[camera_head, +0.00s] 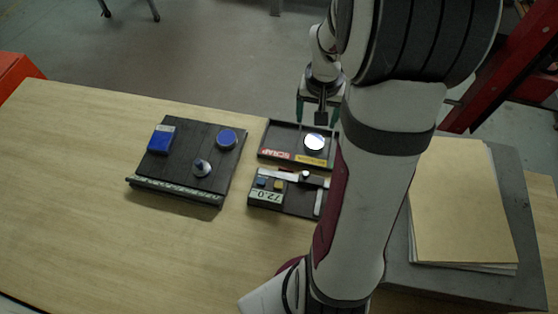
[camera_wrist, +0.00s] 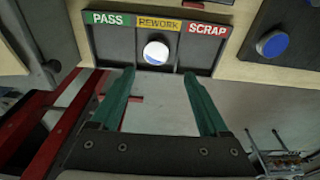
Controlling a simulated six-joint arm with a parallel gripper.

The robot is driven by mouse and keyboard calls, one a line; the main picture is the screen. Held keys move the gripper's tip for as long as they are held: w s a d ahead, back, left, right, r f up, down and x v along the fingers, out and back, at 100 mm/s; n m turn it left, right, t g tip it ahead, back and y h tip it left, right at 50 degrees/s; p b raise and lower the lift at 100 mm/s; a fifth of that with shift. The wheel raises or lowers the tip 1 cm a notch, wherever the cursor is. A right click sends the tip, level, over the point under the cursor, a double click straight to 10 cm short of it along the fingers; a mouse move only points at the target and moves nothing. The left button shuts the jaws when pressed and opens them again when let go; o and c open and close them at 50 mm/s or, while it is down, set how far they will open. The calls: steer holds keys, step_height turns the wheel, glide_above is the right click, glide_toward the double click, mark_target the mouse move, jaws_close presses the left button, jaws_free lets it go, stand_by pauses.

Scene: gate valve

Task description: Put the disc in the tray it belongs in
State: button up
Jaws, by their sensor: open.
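A disc (camera_head: 315,142) with a bright, shiny top lies in the middle compartment of the dark tray (camera_head: 271,133), behind the yellow label. In the wrist view the disc (camera_wrist: 156,52) sits below the REWORK label of the tray (camera_wrist: 112,45); PASS is left of it and SCRAP right. My gripper (camera_head: 318,110) is open and empty, beyond the tray's far edge in the head view. In the wrist view its green fingers (camera_wrist: 158,75) are spread, with the disc lying just past the tips, apart from them. My arm hides the tray's right end in the head view.
A dark board (camera_head: 185,180) at left holds a blue block (camera_head: 161,138), a blue round piece (camera_head: 227,139) and a small post (camera_head: 201,167). A gauge (camera_head: 265,198) reading 72.0 stands before the tray. Papers (camera_head: 460,200) lie at right. The table's left is clear.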

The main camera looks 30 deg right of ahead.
steer(key=s+a+r+n+y, duration=0.1)
steer(key=s+a+r, duration=0.15)
steer(key=a, duration=0.35)
steer(key=s+a+r, duration=0.2)
steer(key=a+r, duration=0.1)
steer(key=a, duration=0.4)
steer(key=s+a+r+n+g+y, duration=0.1)
steer(key=s+a+r+n, duration=0.1)
steer(key=s+a, duration=0.9)
steer(key=shift+s+r+y, duration=0.3)
steer(key=shift+s+y, duration=0.1)
steer(key=shift+s, duration=0.15)
steer(key=shift+o, duration=0.3)
